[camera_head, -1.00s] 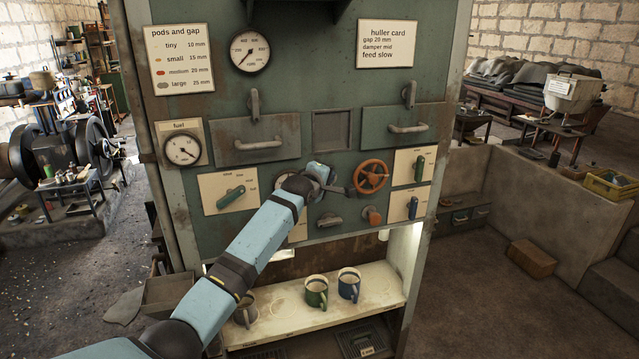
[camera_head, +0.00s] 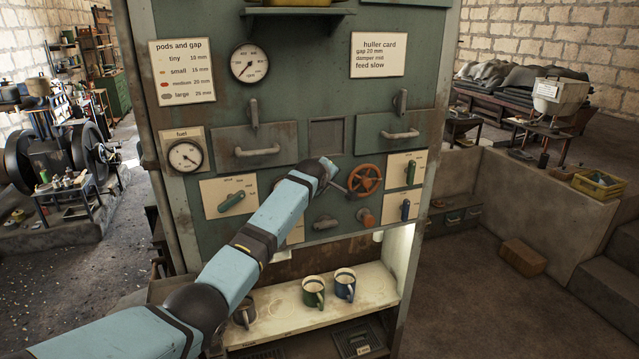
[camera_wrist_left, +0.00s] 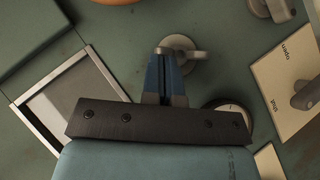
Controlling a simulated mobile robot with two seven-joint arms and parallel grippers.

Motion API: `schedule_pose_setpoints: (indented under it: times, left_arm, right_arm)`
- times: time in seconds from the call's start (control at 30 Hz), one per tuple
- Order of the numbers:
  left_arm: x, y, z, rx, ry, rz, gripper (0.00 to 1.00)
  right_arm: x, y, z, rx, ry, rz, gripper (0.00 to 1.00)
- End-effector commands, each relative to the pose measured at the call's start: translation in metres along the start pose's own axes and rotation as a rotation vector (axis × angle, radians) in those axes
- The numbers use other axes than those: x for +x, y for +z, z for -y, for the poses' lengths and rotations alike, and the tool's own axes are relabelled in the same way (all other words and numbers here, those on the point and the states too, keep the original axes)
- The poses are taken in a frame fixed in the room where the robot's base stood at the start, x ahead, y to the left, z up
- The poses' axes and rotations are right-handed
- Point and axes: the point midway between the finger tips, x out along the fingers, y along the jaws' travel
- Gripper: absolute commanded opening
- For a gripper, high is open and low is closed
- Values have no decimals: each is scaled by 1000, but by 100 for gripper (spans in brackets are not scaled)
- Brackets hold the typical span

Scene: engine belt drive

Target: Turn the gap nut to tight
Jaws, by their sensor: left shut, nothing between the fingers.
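A grey fitting with a round boss and a short side lever, which may be the gap nut, is on the green panel in the left wrist view (camera_wrist_left: 183,52). In the head view only its lever (camera_head: 338,186) shows, left of the red-orange handwheel (camera_head: 366,180); my gripper hides the rest. My left gripper (camera_wrist_left: 166,56) is shut and empty, its fingertips against or just in front of the boss; I cannot tell if they touch. In the head view the gripper (camera_head: 327,168) is close to the panel. My right gripper is not in view.
Below are a grey handle (camera_head: 325,222) and an orange knob (camera_head: 366,217). A shelf (camera_head: 280,313) with several mugs is underneath. Drawer handles (camera_head: 258,151) project above.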

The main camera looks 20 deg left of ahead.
Motion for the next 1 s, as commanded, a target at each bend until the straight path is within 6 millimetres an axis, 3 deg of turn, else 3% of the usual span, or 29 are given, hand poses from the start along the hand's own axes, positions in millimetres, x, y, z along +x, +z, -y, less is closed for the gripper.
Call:
schedule_pose_setpoints:
  times: [0.23,0.77,1.0]
  left_arm:
    - [6,2,-9,122,-122,1,0]
    - [13,9,-12,431,-430,-1,0]
    - [16,11,-10,433,-434,0,0]
  right_arm:
    - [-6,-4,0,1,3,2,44]
    - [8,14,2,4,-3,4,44]
    - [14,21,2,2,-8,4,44]
